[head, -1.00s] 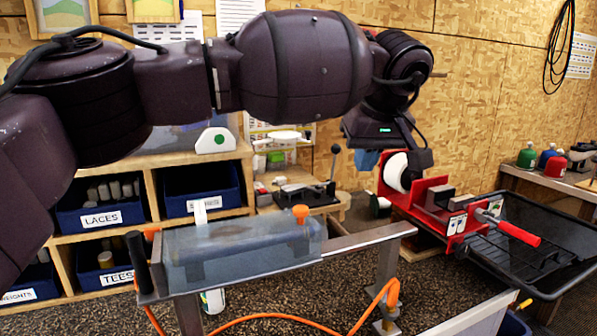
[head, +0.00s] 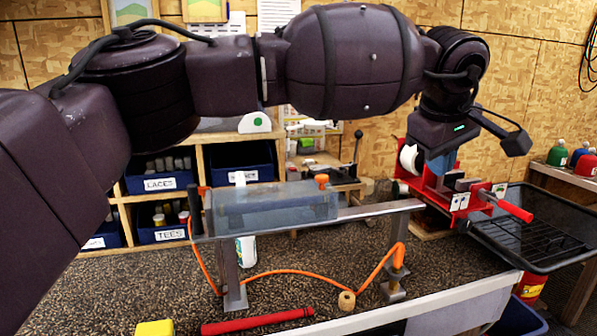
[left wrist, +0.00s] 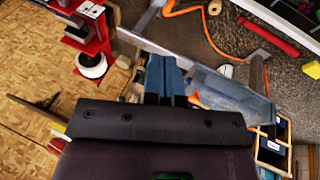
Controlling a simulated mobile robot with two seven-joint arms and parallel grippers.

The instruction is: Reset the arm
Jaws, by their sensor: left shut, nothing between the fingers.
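My left arm reaches across the top of the head view from the left. Its gripper (head: 442,164) points down, with blue fingers pressed together and nothing between them. In the head view it overlaps the red vise (head: 460,204); the gap between them is hard to judge. In the left wrist view the shut blue fingers (left wrist: 165,78) stand at the centre, in front of the metal beam (left wrist: 150,40). The red vise (left wrist: 92,40) is at upper left there. My right gripper is not seen.
A clear trough (head: 270,208) sits on the beam stand, with an orange hose (head: 290,274) below. A black tray (head: 540,235) is at right. Shelves with blue bins (head: 160,176) stand behind. A red grip (head: 258,320) and a yellow block (head: 155,328) lie at the front.

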